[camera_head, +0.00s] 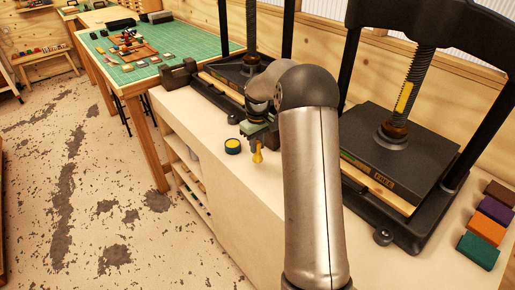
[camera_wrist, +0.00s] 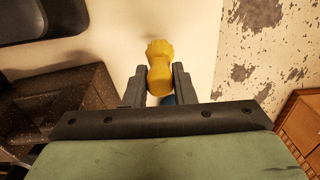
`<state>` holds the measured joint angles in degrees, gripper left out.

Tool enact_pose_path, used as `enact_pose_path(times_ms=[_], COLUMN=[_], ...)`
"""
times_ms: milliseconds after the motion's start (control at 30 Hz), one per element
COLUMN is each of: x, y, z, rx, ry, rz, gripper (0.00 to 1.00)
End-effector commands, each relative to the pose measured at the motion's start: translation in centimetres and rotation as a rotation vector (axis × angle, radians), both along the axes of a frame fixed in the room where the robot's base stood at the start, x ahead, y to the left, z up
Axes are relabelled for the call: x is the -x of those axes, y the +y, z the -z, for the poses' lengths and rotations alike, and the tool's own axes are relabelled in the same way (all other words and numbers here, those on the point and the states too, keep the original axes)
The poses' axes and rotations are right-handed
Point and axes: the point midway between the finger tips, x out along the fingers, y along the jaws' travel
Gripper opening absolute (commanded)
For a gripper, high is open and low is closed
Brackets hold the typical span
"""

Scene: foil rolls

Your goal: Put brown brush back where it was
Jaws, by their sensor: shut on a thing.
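My gripper (camera_head: 257,142) is over the pale bench top (camera_head: 215,121), pointing down. It is shut on a yellow-ochre thing (camera_head: 257,156) with a narrow waist and a flared, ridged end. In the wrist view this thing (camera_wrist: 159,72) sits between the two dark fingers (camera_wrist: 160,80). Its shape could be a brush or a handle, but I cannot tell, and it looks yellow rather than brown. I cannot tell whether its lower end touches the bench. I make out no other brush for certain.
A round tin with a yellow top and blue rim (camera_head: 232,146) stands just left of the gripper. Black presses stand behind (camera_head: 225,75) and to the right (camera_head: 395,145). Coloured blocks (camera_head: 487,228) lie far right. A green-topped table (camera_head: 150,55) is at back left.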

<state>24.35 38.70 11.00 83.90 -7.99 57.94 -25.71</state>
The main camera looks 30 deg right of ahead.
Motion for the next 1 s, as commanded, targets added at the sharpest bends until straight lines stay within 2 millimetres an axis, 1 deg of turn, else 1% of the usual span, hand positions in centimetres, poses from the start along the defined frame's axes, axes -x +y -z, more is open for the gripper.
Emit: enact_pose_path(times_ms=[100, 167, 467, 500, 567, 600, 867, 933, 1000], x=[0.1, 0.1, 0.1, 0.1, 0.1, 0.1, 0.1, 0.1, 0.0], y=[0.0, 0.0, 0.0, 0.0, 0.0, 0.0, 0.0, 0.0, 0.0], z=[1.8, 2.4, 2.8, 2.9, 2.8, 2.8, 2.6, 2.3, 1.6], rx=[-0.001, 0.0, 0.0, 0.0, 0.0, -0.001, 0.0, 0.0, 0.001], ry=[0.003, 0.003, 0.001, 0.001, 0.001, 0.001, 0.001, 0.0, -0.003], rz=[0.0, 0.0, 0.0, 0.0, 0.0, 0.0, 0.0, 0.0, 0.001], gripper=[0.01, 0.01, 0.01, 0.26, 0.43, 0.45, 0.45, 0.45, 0.45])
